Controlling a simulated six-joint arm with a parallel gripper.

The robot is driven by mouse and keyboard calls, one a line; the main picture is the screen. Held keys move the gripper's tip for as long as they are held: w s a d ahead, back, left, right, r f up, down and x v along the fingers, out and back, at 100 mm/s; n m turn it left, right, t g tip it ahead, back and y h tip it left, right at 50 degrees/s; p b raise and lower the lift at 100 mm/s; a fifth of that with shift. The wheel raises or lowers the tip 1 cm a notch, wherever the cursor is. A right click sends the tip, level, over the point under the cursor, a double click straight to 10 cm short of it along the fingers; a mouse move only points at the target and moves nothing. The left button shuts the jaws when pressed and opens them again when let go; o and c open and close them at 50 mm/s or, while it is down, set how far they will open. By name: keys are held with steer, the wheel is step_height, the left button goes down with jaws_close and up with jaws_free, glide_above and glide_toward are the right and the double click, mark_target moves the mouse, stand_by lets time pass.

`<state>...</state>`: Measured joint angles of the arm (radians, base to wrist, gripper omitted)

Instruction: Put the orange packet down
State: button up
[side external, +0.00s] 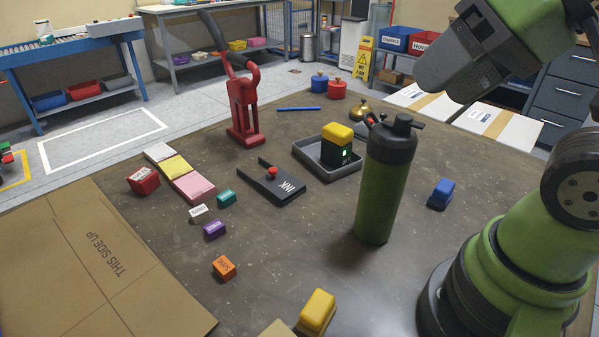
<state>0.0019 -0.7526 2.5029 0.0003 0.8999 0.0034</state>
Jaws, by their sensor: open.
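The orange packet (224,267) lies on the brown table at the front left, in front of the purple packet (214,230) and apart from it. Nothing touches it from above. The grey end of my arm, where my gripper (436,82) is, hangs high at the upper right, far from the packet. It is open, though its separate fingers are hard to make out from this side. No object shows in it.
A tall green flask (383,190) stands upright right of centre. A yellow-topped block stands in a grey tray (313,165). Teal (227,198), white (198,212) and red (143,180) packets lie behind the orange one. A cardboard box (95,255) is at the left.

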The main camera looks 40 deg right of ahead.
steer(key=n+g+h, duration=0.2)
steer(key=n+g, duration=0.2)
steer(key=g, duration=0.3)
glide_above(223, 265)
step_height(223, 265, down, 21)
steer(key=shift+n, duration=0.3)
step_height(223, 265, down, 4)
steer(key=shift+s+f, duration=0.1)
steer(key=shift+f, duration=2.85)
steer(key=shift+c, duration=0.4)
